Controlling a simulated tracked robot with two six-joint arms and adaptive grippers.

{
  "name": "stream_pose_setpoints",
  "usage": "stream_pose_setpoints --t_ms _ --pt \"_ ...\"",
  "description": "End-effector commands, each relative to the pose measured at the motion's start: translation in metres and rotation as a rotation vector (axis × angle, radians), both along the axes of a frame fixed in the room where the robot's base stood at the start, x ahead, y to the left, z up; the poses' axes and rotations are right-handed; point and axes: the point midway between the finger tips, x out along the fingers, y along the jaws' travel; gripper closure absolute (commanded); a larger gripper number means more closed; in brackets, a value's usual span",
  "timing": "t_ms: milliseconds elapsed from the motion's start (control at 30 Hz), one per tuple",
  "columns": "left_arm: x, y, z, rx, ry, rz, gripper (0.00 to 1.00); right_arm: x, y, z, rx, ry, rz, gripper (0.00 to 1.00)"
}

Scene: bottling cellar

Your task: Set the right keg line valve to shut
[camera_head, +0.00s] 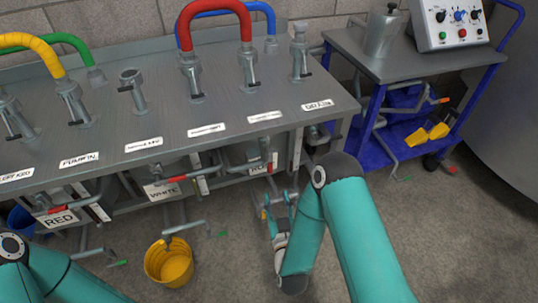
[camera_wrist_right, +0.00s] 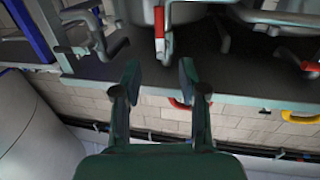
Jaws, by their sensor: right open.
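The right keg line valve, with a red handle (camera_head: 274,161), sits under the bench's front edge in the head view. It also shows in the wrist view as a red handle (camera_wrist_right: 159,20) at the top middle, standing along the picture's vertical. My right gripper (camera_head: 280,201) is just below and in front of it in the head view. In the wrist view its two fingers (camera_wrist_right: 158,75) are apart with nothing between them, and the handle is beyond the tips, apart from them. My left arm shows at the lower left; its gripper is out of the picture.
The other keg valves have red handles lying sideways, at the middle (camera_head: 176,179) and left (camera_head: 62,209). A yellow bucket (camera_head: 169,262) stands on the floor. The steel bench (camera_head: 225,107) overhangs the valves. A blue cart (camera_head: 372,155) stands at the right.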

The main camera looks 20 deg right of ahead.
Motion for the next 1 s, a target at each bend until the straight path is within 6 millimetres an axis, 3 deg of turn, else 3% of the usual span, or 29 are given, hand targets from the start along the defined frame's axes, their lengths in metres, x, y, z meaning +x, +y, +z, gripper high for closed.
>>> stream_pose_setpoints --t_ms 500,700,1000 --pt "0.0 0.0 -0.001 0.0 0.0 0.0 0.58 0.108 -0.019 0.0 0.0 -0.004 -0.002 0.58" --pt "0.0 0.0 -0.001 0.0 0.0 0.0 0.58 0.132 -0.022 0.0 0.0 -0.002 -0.002 0.58" --pt "0.0 0.0 -0.001 0.0 0.0 0.0 0.58 0.139 -0.023 0.0 0.0 0.0 -0.001 0.58"
